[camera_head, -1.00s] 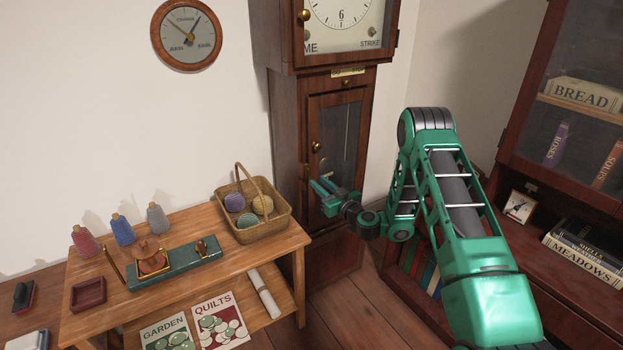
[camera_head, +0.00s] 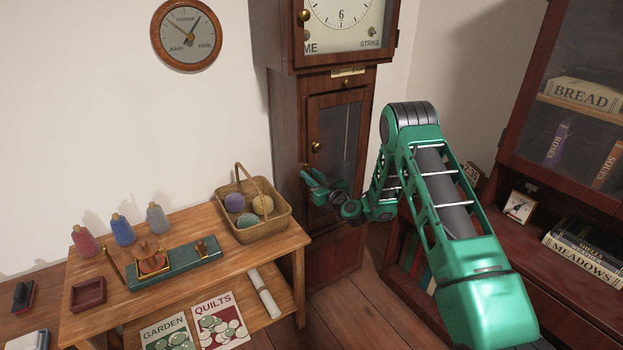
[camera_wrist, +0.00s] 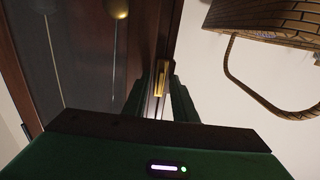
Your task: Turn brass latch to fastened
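The brass latch (camera_wrist: 161,76) is a small, narrow brass piece at the edge of the clock's door (camera_wrist: 105,60). In the wrist view it lies roughly along the door seam. My gripper (camera_wrist: 160,92) is open, with one dark green finger on each side of the latch. I cannot tell whether either finger touches it. In the head view my gripper (camera_head: 308,178) is at the left edge of the tall clock's lower door (camera_head: 335,135), below a round brass knob (camera_head: 316,147). My fingers hide the latch there.
A wooden table (camera_head: 290,240) stands left of the clock, with a wicker basket (camera_head: 280,214) of yarn balls near my gripper. The basket also shows in the wrist view (camera_wrist: 255,22). A dark bookcase (camera_head: 510,190) stands at the right.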

